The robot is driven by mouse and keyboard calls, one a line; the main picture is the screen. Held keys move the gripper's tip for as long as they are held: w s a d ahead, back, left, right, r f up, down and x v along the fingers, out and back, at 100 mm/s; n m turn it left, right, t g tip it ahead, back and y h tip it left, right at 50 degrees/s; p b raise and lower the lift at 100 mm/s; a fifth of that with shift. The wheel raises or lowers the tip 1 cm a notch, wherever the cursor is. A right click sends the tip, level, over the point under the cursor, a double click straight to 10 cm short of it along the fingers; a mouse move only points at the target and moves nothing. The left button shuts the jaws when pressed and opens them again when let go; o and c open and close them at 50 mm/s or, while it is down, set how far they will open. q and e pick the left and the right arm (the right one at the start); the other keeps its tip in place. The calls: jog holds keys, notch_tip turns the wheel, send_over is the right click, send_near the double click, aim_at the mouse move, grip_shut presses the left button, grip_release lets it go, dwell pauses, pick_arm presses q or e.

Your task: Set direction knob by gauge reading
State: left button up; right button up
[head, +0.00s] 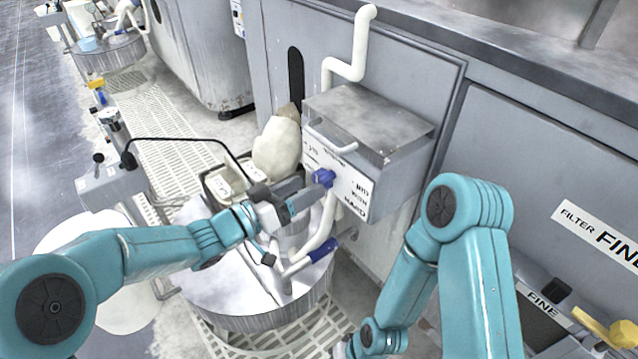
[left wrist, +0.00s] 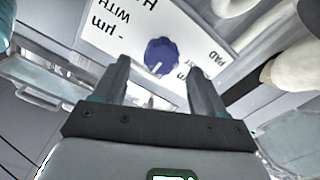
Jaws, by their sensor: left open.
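The direction knob (head: 324,178) is blue and sits on the white labelled front panel (head: 350,190) of a grey box on the wall. In the left wrist view the knob (left wrist: 161,56) is round with a white pointer line, and lettering surrounds it. My left gripper (head: 300,196) reaches toward it. In the left wrist view the two fingers (left wrist: 158,80) are apart, with the knob just beyond the tips and roughly between them. No contact is visible. No gauge can be made out in these views. My right arm shows at the lower right; its gripper is not clearly seen.
A round metal platen (head: 230,300) stands below, with a white pipe and blue valve handle (head: 322,250) above it. A pale sack (head: 277,150) is beside the box. A "FINE" filter label (head: 600,232) is on the right cabinet. A bent black rod (head: 180,139) rises at left.

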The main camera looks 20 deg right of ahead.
aim_at(317, 181)
pick_arm(q)
jog(key=x, duration=0.4)
jog(key=shift+w+d+b, duration=0.2)
jog(key=shift+d+b, duration=0.15)
jog(key=shift+b, duration=0.05)
pick_arm(e)
jog(key=shift+d+f, duration=0.1)
jog(key=shift+f, duration=0.5)
pick_arm(q)
jog(key=c, duration=1)
jog(key=m+b, duration=0.1)
jog(key=m, duration=0.3)
jog(key=shift+s+m+b, duration=0.1)
jog(key=shift+m+b, duration=0.25)
jog(key=shift+m, duration=0.05)
jog(key=shift+m+b, duration=0.85)
jog(key=shift+m, duration=1.05)
pick_arm(e)
jog(key=shift+w+d+f+t, duration=0.15)
jog(key=shift+w+f, duration=0.15)
jog(key=shift+f, duration=0.25)
jog(key=shift+w+f+t, duration=0.1)
jog(key=shift+w+f, duration=0.15)
jog(key=shift+f, duration=0.3)
jog(key=shift+w+d+f+t, duration=0.15)
jog(key=shift+w+f, duration=0.15)
jog(key=shift+f, duration=0.25)
